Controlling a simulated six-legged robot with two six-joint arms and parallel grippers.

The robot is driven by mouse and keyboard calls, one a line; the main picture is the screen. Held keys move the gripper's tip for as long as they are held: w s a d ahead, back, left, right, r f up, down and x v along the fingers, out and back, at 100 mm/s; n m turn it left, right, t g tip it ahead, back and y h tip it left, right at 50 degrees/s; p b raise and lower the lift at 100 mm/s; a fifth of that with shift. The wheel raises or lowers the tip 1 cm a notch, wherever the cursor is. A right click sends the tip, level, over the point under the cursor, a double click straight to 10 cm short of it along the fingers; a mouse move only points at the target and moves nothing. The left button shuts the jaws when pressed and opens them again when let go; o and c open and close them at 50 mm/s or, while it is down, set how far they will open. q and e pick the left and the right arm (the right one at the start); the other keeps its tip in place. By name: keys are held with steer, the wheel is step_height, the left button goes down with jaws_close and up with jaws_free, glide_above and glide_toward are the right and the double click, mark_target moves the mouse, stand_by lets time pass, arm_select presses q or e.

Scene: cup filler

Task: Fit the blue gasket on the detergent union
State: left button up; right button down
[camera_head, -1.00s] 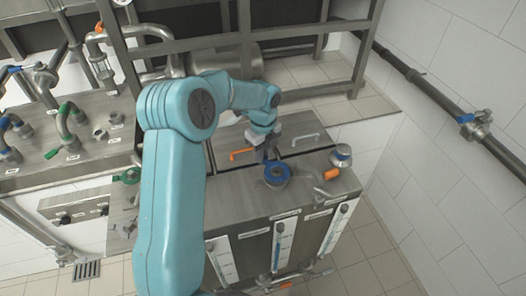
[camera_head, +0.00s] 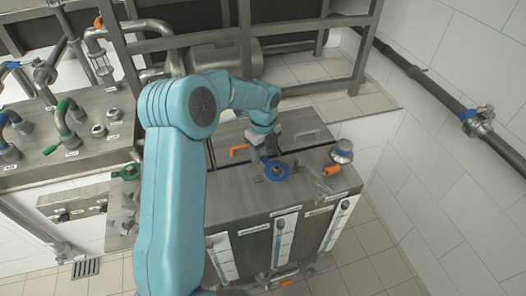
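The blue gasket (camera_head: 284,174) shows as a flat ring on the steel cabinet top, around a small round metal fitting (camera_head: 277,170) that looks like the detergent union. I cannot tell whether the ring is fully seated or slightly raised. My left gripper (camera_head: 266,161) reaches down from behind, its fingers at the ring's back left edge. The fingers are small and dark, and whether they grip the ring or stand apart is unclear. My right gripper is not in view.
A grey handle (camera_head: 306,135) and an orange handle (camera_head: 239,150) lie behind. Pipes with blue and green handles stand on the left bench (camera_head: 85,150).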

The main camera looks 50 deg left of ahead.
arm_select(q)
step_height(320, 180, up, 21)
steer(key=p, duration=0.5)
steer(key=shift+r, duration=0.15)
stand_by(0.5)
steer(key=shift+s, duration=0.1)
